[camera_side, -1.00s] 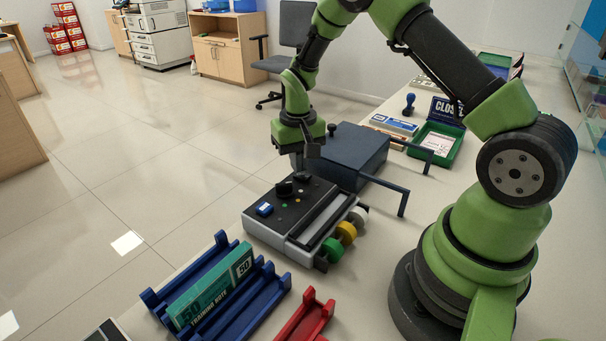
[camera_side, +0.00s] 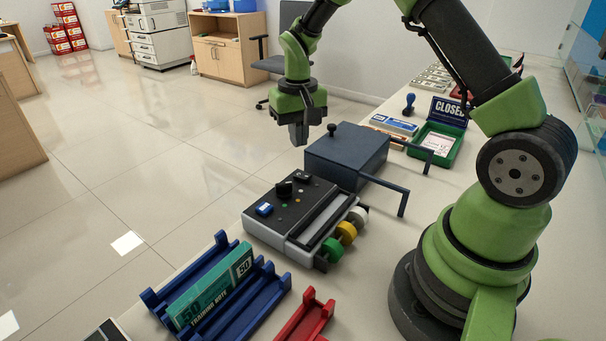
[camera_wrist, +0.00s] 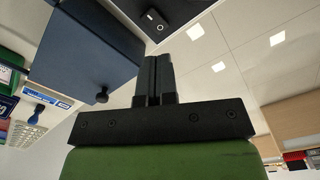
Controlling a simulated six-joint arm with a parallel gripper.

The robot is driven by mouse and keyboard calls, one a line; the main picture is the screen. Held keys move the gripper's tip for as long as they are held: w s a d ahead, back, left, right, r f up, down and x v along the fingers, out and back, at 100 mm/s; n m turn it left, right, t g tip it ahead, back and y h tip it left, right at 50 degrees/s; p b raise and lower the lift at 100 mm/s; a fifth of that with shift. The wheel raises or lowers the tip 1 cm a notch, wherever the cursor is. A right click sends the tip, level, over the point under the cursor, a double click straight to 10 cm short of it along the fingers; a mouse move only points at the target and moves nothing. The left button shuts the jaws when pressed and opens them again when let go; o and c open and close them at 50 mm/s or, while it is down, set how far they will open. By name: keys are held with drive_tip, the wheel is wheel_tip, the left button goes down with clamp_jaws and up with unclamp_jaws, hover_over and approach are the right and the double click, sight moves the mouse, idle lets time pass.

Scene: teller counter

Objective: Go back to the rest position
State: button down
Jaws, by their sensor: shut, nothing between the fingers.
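My gripper (camera_side: 299,136) hangs in the air above and to the left of the dark blue box (camera_side: 346,156), apart from it. Its fingers are shut and empty, pointing down in the side view. In the wrist view the two black fingers of my gripper (camera_wrist: 154,66) lie together with nothing between them. The dark blue box (camera_wrist: 85,50) fills the upper left there, with its black knob (camera_wrist: 101,97) showing.
On the counter are a black and grey machine (camera_side: 290,222) with coloured rolls, a blue rack (camera_side: 262,300) holding a green note block (camera_side: 212,288), a red rack (camera_side: 311,318), a green tray (camera_side: 456,155) and a blue stamp (camera_side: 409,104). Open floor lies left.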

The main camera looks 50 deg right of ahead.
drive_tip(key=s+a+r+n+t, duration=0.1)
drive_tip(key=s+a+r+t, duration=0.1)
drive_tip(key=s+a+r, duration=0.5)
drive_tip(key=s+a+r+t, duration=0.1)
drive_tip(key=s+r+t, duration=0.3)
drive_tip(key=r, duration=0.6)
drive_tip(key=s+a+r+n+t+y, duration=0.1)
drive_tip(key=s+a+y, duration=0.1)
drive_tip(key=s, duration=0.7)
drive_tip(key=shift+a, duration=0.6)
drive_tip(key=shift+r, duration=0.1)
